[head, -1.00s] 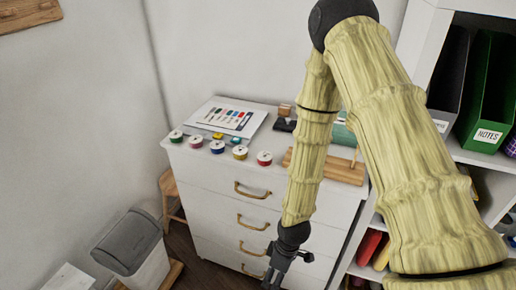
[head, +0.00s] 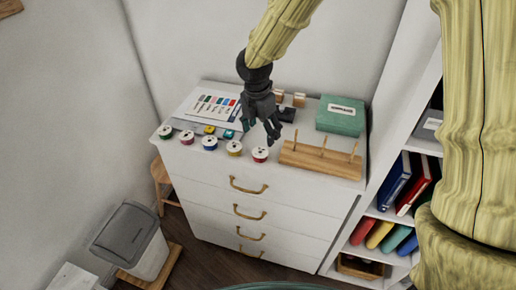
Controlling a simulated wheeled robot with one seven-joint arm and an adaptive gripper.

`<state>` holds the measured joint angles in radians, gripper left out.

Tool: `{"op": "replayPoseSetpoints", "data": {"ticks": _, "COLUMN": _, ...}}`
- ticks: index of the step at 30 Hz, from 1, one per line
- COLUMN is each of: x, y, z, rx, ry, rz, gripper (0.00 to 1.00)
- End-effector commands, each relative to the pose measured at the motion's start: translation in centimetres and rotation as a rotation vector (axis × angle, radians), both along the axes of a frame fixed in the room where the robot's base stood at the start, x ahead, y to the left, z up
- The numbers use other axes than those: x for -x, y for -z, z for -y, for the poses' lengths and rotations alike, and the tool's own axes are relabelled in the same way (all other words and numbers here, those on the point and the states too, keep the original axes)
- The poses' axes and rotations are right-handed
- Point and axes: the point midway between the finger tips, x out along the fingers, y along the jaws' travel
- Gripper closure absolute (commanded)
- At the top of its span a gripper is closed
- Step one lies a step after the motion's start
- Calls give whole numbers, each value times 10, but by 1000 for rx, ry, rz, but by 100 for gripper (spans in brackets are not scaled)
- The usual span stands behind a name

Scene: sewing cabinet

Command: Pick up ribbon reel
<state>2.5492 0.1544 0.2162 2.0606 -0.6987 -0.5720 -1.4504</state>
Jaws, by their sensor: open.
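My gripper (head: 262,135) is open and empty. It points down over the cabinet top, just above and behind the right-end red reel. Whether it touches anything is hard to tell.
A wooden rack with upright pegs (head: 320,160) lies right of the reels. A green box (head: 340,116) stands behind it. A colour chart (head: 212,104) and small yellow and teal items lie behind the reels. A shelf unit (head: 385,215) stands at the right, a grey-lidded bin (head: 127,235) at lower left.

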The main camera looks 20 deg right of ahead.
Motion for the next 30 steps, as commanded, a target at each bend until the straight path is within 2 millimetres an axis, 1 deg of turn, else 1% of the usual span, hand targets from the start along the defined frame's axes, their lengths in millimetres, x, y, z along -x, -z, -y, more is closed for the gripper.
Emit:
{"op": "replayPoseSetpoints", "data": {"ticks": 3, "x": -2, "y": 16, "z": -6, "rx": 1, "ry": -10, "rz": -4, "gripper": 28}}
{"op": "replayPoseSetpoints", "data": {"ticks": 9, "x": -5, "y": 39, "z": -8, "rx": 0, "ry": -16, "rz": -2, "gripper": 28}}
{"op": "replayPoseSetpoints", "data": {"ticks": 17, "x": -6, "y": 49, "z": -6, "rx": -1, "ry": -13, "rz": -2, "gripper": 28}}
{"op": "replayPoseSetpoints", "data": {"ticks": 20, "x": -6, "y": 56, "z": -6, "rx": 0, "ry": -13, "rz": -3, "gripper": 28}}
{"op": "replayPoseSetpoints", "data": {"ticks": 30, "x": -8, "y": 90, "z": -3, "rx": -1, "ry": -11, "rz": -2, "gripper": 28}}
